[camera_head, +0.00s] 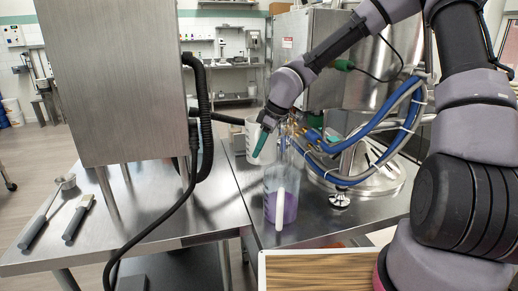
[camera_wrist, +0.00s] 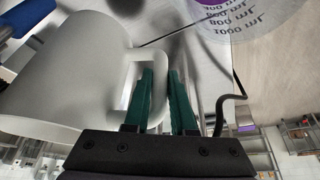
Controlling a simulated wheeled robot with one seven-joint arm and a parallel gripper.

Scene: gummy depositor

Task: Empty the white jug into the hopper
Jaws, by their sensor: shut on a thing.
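The white jug (camera_head: 250,134) hangs at the middle of the head view, partly hidden behind my fingers. In the wrist view the jug (camera_wrist: 62,78) fills the left side, with its handle between my teal fingers. My gripper (camera_head: 262,143) is shut on that handle; it also shows in the wrist view (camera_wrist: 165,85). The jug is held above the steel table, behind a clear measuring jug. The inside of the white jug is hidden. I cannot tell for certain which part is the hopper; a shiny steel vessel (camera_head: 388,62) stands at the back right.
The clear measuring jug (camera_head: 280,205) with purple contents stands on the steel table (camera_head: 222,195), close below my gripper. Blue hoses (camera_head: 385,128) lie to the right. A large steel box (camera_head: 110,80) with black hoses is at left. A ladle (camera_head: 45,212) and brush (camera_head: 78,216) lie front left.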

